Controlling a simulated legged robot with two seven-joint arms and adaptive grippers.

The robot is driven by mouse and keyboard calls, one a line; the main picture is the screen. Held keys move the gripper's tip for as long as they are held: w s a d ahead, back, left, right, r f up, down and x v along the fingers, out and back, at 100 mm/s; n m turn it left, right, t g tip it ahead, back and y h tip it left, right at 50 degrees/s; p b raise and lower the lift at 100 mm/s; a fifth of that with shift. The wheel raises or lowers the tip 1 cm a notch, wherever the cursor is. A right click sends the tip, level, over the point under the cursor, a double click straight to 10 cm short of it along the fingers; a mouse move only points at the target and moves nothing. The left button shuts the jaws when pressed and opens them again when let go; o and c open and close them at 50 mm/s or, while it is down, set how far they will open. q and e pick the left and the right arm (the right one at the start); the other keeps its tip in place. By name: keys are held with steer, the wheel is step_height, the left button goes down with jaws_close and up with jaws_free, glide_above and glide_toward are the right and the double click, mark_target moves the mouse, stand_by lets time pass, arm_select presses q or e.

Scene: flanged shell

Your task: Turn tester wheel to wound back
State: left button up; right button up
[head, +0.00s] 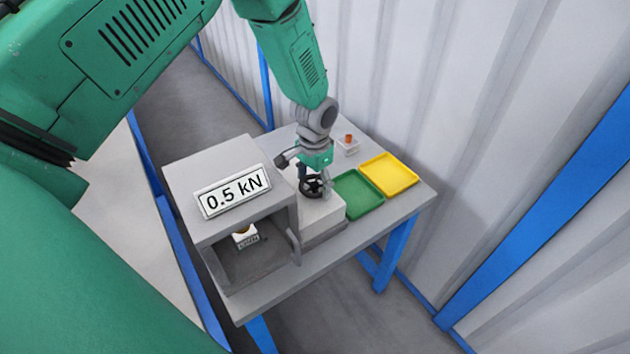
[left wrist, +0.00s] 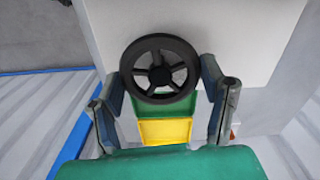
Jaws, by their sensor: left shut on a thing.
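The tester (head: 230,165) is a grey box on the table with a sign reading 0.5 kN on top and an open front. Its black spoked wheel (head: 311,187) sits on a light grey block (head: 322,214) at the tester's right side. The wheel also shows whole in the left wrist view (left wrist: 160,42). My left gripper (head: 314,188) reaches down from above with its fingers on either side of the wheel's rim, shut on it. In the left wrist view the fingers (left wrist: 165,90) flank the wheel. My right gripper is not in view.
A green tray (head: 357,194) and a yellow tray (head: 388,175) lie right of the wheel. A small holder with an orange-brown top (head: 348,144) stands behind them. Corrugated walls are close behind.

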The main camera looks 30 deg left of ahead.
mark_target(315, 183)
arm_select(q)
steer(key=m, duration=0.4)
steer(key=shift+w+r+m, duration=0.2)
steer(key=shift+w+m, duration=0.15)
steer(key=shift+m, duration=0.05)
stand_by(0.4)
steer(key=o, duration=1.2)
steer(key=shift+s+f, duration=0.1)
steer(key=shift+f, duration=0.05)
step_height(315, 183, up, 12)
steer(key=shift+f, duration=0.1)
